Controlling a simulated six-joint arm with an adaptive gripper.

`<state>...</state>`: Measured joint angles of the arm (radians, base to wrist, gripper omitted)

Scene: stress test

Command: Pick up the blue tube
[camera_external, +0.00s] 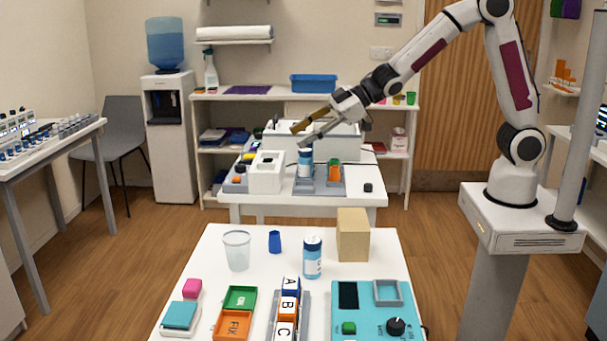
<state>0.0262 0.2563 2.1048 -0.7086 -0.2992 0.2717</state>
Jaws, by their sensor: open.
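A blue-capped tube with a pale label (312,262) stands upright on the near white table, right of the clear cup. A similar blue-capped tube (305,160) stands on the far table at the grey rack. A small dark blue object (274,241) sits between the cup and the near tube; its exact shape is hard to tell. My gripper (296,137) is open and empty, in the air by the far table. In the picture its fingertips are just above the far tube; the depth between them is unclear.
The near table (210,265) holds a clear cup (237,251), a tan block (353,235), lettered cubes (288,308), coloured trays (236,312) and a teal device (375,312). The far table has a white holder (267,172) and an orange-and-green item (334,170) beside the far tube.

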